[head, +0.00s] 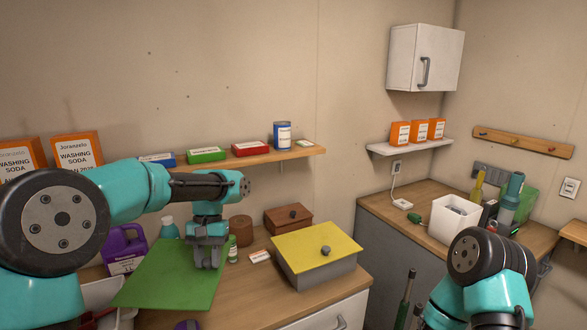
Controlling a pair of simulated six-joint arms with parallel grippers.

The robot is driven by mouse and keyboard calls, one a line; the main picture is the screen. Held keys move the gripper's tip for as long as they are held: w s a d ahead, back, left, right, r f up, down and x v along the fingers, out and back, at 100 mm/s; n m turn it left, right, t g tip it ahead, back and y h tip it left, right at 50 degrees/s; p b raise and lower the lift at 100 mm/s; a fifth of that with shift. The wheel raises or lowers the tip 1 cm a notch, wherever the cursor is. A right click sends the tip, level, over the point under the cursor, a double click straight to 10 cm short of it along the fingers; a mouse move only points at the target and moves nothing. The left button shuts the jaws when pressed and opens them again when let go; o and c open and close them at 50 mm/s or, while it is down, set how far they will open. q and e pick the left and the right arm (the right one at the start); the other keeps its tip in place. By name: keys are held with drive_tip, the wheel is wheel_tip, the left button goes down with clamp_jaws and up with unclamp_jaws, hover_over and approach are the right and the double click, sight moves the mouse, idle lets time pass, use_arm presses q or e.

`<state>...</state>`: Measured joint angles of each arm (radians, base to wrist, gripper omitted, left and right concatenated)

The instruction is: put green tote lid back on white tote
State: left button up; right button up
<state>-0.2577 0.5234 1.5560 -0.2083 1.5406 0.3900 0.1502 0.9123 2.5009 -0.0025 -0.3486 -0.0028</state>
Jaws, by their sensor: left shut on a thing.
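The green lid (165,282) is a flat panel at the lower left, sloping down toward the left. My left gripper (207,262) is shut on the lid near its right part, fingers pointing down. A white tote (126,318) shows partly beneath and left of the lid, with something red at its edge; the lid hides much of it. I cannot tell whether lid and tote touch. Another white open bin (446,222) with contents stands on the right counter. My right arm is at the lower right; its gripper fingers do not show.
A grey box with a yellow lid (318,248) stands close right of the green lid. A small green-white bottle (232,249) is beside my left gripper. A purple jug (123,248) and brown box (289,219) stand behind. A shelf (285,157) hangs above.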

sight(171, 263)
use_arm(q)
drive_tip(key=shift+w+a, duration=0.1)
idle(0.7)
drive_tip(key=a+n+h, duration=0.1)
drive_tip(key=a+n, duration=0.1)
drive_tip(key=a, duration=0.1)
drive_tip(key=w+a+n+h, duration=0.1)
drive_tip(key=a+n, duration=0.1)
drive_tip(key=a, duration=0.2)
drive_tip(key=w+a+n, duration=0.1)
drive_tip(key=a+n, duration=0.2)
drive_tip(key=a, duration=0.1)
drive_tip(key=shift+f+t+h, duration=0.3)
drive_tip(key=shift+f+h, duration=0.1)
drive_tip(key=s+a+n+t, duration=0.1)
drive_tip(key=a+n+t, duration=0.2)
drive_tip(key=a+n, duration=0.5)
drive_tip(key=s+a+n+t+h, duration=0.1)
drive_tip(key=a+n, duration=0.7)
drive_tip(key=a, duration=1.1)
drive_tip(key=shift+s+r+t, duration=0.2)
drive_tip(key=shift+s+t, duration=0.45)
drive_tip(key=shift+t, duration=0.25)
drive_tip(key=shift+f, duration=0.15)
wheel_tip(171, 263, down, 6)
drive_tip(key=shift+f, duration=0.25)
drive_tip(key=shift+f, duration=0.6)
drive_tip(key=o, duration=1)
